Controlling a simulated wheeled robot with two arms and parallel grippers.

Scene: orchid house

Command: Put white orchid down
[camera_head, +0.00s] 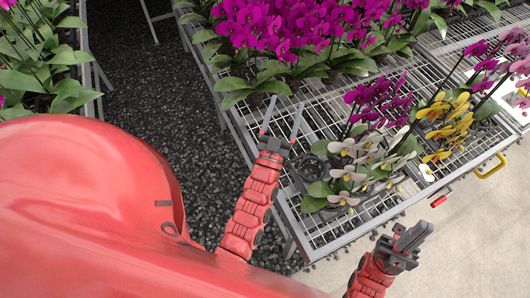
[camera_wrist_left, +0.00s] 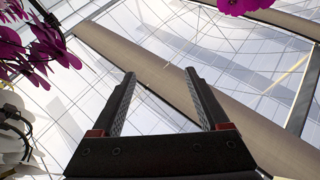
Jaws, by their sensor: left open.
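The white orchid (camera_head: 350,172) stands on the wire-mesh bench (camera_head: 325,228), near its front left corner. Its white blooms face forward, and green leaves show at its left; its pot is mostly hidden. My left gripper (camera_head: 283,118) is open and empty over the bench's left edge, to the left of the orchid and apart from it. In the left wrist view its two fingers (camera_wrist_left: 160,95) are spread with nothing between them, and white blooms (camera_wrist_left: 15,130) show at the left edge. My right gripper (camera_head: 415,236) is in front of the bench; its finger gap is unclear.
Yellow orchids (camera_head: 448,125) and a purple orchid (camera_head: 378,105) stand close to the white one. A dark empty-looking pot (camera_head: 322,149) is beside it. Dense magenta orchids (camera_head: 290,25) fill the back. Bare mesh (camera_head: 285,105) lies behind the left gripper.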

